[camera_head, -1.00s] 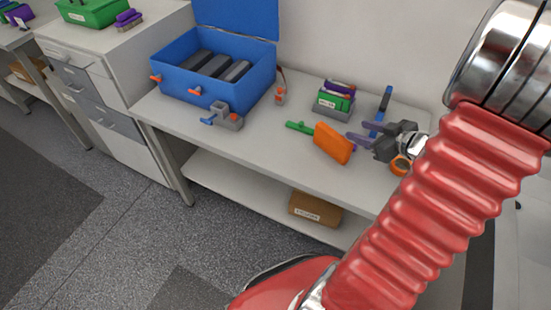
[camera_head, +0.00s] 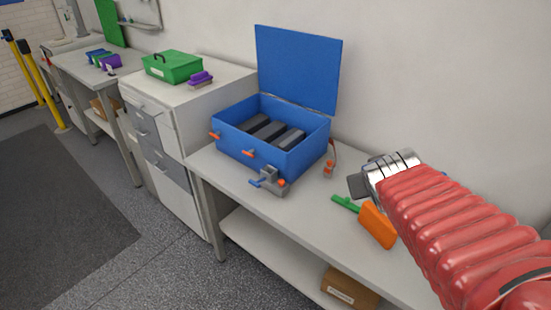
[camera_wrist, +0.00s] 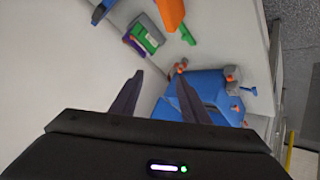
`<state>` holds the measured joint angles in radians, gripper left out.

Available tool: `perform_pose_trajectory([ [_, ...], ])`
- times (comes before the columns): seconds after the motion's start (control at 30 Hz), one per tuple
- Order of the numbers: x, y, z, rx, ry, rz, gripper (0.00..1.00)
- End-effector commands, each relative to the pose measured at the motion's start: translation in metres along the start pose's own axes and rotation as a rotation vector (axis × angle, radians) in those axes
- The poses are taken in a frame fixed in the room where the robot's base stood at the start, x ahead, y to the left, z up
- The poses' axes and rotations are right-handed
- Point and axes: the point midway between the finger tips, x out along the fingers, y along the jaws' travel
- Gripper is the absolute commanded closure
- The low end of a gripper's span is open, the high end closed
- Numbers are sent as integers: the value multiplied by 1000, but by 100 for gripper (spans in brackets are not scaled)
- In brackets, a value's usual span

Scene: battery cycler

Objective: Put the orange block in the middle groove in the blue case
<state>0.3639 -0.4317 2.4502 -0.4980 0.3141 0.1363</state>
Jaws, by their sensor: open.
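The orange block (camera_head: 377,226) lies on the workbench, at the right in the head view. It also shows at the top edge of the wrist view (camera_wrist: 170,14), partly cut off. The blue case (camera_head: 295,158) stands open on the bench to the left of the block, its lid (camera_head: 298,70) up. Dark grey bars lie inside it with grooves between. In the wrist view the case (camera_wrist: 208,88) is partly hidden behind a finger. My gripper (camera_wrist: 158,92) is open, with nothing between its fingers, above the bench. In the head view my arm largely hides it.
A green tool (camera_head: 345,203) lies beside the orange block. A grey clamp (camera_head: 270,182) sits in front of the case. A grey-green box (camera_wrist: 148,36) is on the bench. A green case (camera_head: 173,67) and purple item (camera_head: 200,78) stand on the drawer cabinet.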

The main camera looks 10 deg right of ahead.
Motion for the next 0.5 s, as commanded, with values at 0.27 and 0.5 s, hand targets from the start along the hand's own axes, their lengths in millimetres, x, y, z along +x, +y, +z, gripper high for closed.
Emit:
perform_pose_trajectory([
  [0.27, -81, -91, 37, 42, -140, -216, 58],
  [0.5, -137, -146, 73, 23, -244, -401, 58],
])
